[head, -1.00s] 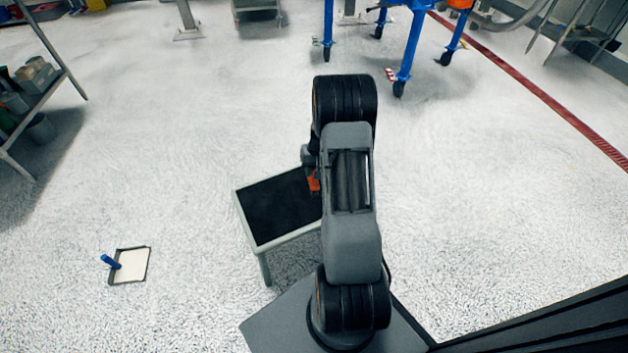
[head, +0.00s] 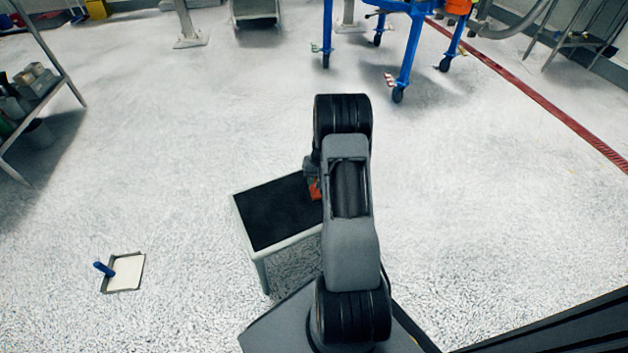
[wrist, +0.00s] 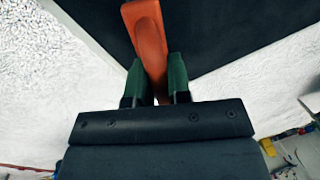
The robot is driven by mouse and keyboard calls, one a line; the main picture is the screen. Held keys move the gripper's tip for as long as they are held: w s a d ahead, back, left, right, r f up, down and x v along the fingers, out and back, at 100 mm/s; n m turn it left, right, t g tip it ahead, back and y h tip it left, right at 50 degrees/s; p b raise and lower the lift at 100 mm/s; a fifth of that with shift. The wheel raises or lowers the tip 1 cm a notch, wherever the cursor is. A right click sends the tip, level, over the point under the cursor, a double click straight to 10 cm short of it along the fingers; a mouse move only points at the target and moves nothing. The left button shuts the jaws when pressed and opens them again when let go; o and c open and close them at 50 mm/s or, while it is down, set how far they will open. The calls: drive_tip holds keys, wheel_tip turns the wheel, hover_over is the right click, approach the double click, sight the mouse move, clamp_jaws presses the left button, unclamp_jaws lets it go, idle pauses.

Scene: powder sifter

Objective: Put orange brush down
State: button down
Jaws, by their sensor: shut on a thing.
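The orange brush (wrist: 147,35) is between the two green fingers of my gripper (wrist: 157,82) in the wrist view. The gripper is shut on it, and the brush extends out over a dark surface. In the head view a small orange part of the brush (head: 315,190) shows beside my arm, at the right side of a small table with a black top (head: 272,214). My arm hides most of the gripper and brush there. I cannot tell whether the brush touches the table top.
A dustpan with a blue handle (head: 125,272) lies on the floor at the left. A shelf rack (head: 50,95) stands at the far left. A blue wheeled frame (head: 408,45) stands at the back right. The left part of the black table top is bare.

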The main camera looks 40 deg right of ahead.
drive_tip(key=shift+f, duration=0.15)
drive_tip(key=c, duration=1.1)
unclamp_jaws()
drive_tip(key=shift+o, duration=0.2)
wheel_tip(320, 180, up, 12)
drive_tip(key=s+d+p, duration=0.1)
drive_tip(key=d+p, duration=0.1)
drive_tip(key=p, duration=0.2)
drive_tip(key=shift+p, duration=0.4)
